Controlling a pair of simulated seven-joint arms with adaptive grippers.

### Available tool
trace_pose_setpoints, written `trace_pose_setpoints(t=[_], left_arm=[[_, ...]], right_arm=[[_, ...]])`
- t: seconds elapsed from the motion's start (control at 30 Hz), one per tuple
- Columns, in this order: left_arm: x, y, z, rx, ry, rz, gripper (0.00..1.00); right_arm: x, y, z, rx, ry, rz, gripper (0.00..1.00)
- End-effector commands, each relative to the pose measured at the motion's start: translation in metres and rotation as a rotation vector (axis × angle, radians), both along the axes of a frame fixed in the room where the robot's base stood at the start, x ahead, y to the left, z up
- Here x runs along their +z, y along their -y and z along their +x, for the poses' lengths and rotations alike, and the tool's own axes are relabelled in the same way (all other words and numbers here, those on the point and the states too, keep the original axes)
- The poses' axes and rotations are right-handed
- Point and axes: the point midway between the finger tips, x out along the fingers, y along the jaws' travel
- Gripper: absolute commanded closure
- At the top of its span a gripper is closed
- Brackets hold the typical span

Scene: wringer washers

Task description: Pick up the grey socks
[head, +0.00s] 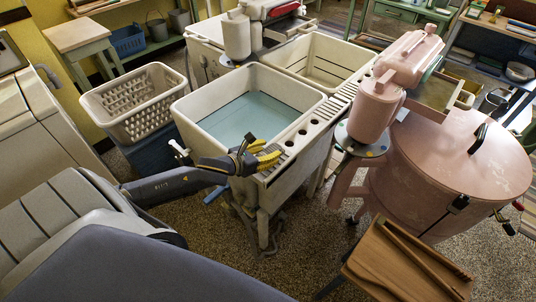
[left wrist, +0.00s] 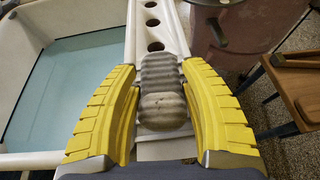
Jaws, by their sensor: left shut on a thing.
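The grey socks (left wrist: 162,90) are a ribbed, rolled bundle between the yellow fingers in the left wrist view. My left gripper (left wrist: 163,70) is shut on them, one finger along each side. In the head view my left gripper (head: 267,153) is at the near end of the pale ledge with round holes (head: 310,128), by the near right corner of the water-filled tub. The socks are hard to make out there. I cannot tell whether they touch the ledge. My right gripper is not in view.
The tub (head: 285,88) holds light blue water, with a second basin (head: 335,50) behind it. A pink washer (head: 455,165) stands to the right, with a wooden stool (head: 400,265) in front. A white laundry basket (head: 140,100) is at the left.

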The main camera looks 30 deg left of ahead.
Motion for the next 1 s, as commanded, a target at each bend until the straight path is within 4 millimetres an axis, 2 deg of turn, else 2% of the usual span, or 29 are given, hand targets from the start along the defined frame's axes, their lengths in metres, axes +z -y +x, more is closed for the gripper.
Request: trace_pose_setpoints(t=[0.17,0.6,0.8,1.0], left_arm=[[0.031,0.000,0.001,-0.003,0.005,0.004,0.85],[0.134,0.000,0.000,-0.002,0.005,0.004,0.85],[0.164,0.000,0.000,-0.001,0.004,0.003,0.85],[0.179,0.000,0.000,0.000,0.001,0.001,0.85]], right_arm=[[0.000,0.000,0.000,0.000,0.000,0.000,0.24],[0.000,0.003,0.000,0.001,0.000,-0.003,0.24],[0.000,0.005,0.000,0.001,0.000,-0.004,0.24],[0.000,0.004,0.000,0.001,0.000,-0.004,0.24]])
